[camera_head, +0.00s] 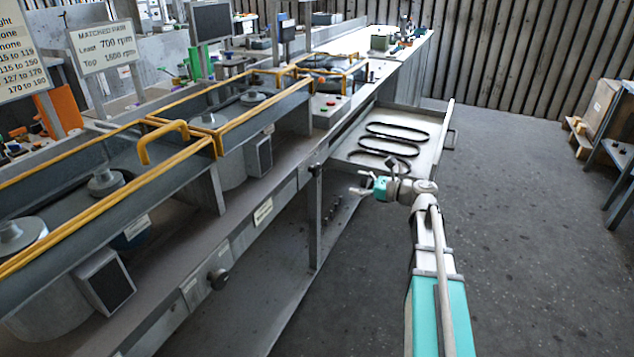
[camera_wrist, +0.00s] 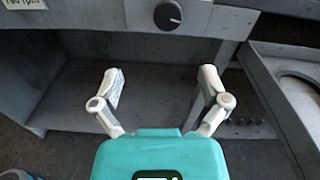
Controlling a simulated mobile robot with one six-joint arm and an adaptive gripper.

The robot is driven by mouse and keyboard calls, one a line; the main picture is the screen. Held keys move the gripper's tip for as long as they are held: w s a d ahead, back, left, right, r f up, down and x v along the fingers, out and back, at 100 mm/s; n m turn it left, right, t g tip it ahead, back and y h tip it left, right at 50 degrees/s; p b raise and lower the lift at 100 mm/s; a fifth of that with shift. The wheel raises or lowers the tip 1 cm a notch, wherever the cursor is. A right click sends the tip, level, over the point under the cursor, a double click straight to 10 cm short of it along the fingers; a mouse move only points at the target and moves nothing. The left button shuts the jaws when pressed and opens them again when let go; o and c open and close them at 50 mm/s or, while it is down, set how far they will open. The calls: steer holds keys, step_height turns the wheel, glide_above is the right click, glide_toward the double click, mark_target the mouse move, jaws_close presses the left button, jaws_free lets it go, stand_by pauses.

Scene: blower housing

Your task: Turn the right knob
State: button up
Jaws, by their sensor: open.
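The right knob (camera_head: 314,170) is a small dark round knob on the bench's front panel, left of the open drawer. It also shows in the wrist view as a black knob (camera_wrist: 168,15) with a pale pointer mark, at the top edge. A second dark knob (camera_head: 218,279) is on the same front, nearer the camera. My gripper (camera_head: 362,182) is right of the right knob in the head view, in front of the bench. In the wrist view, my gripper (camera_wrist: 162,74) has its fingers wide apart and empty, below the knob in the picture and apart from it.
An open drawer (camera_head: 434,160) with several black belts juts out right of the knob, close to my gripper. A post (camera_head: 315,225) stands below the knob. Yellow-edged guards (camera_head: 180,150) line the bench top.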

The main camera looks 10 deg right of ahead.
mark_target(319, 170)
steer(key=shift+w+d+r+m+t, duration=0.1)
steer(key=shift+w+d+m+t, duration=0.15)
steer(key=shift+d+m, duration=0.3)
steer(key=shift+a, duration=0.2)
steer(key=x, duration=1.3)
steer(key=shift+w+a+r, duration=0.15)
steer(key=shift+a+r, duration=0.05)
steer(key=shift+a, duration=0.05)
steer(key=c, duration=1.2)
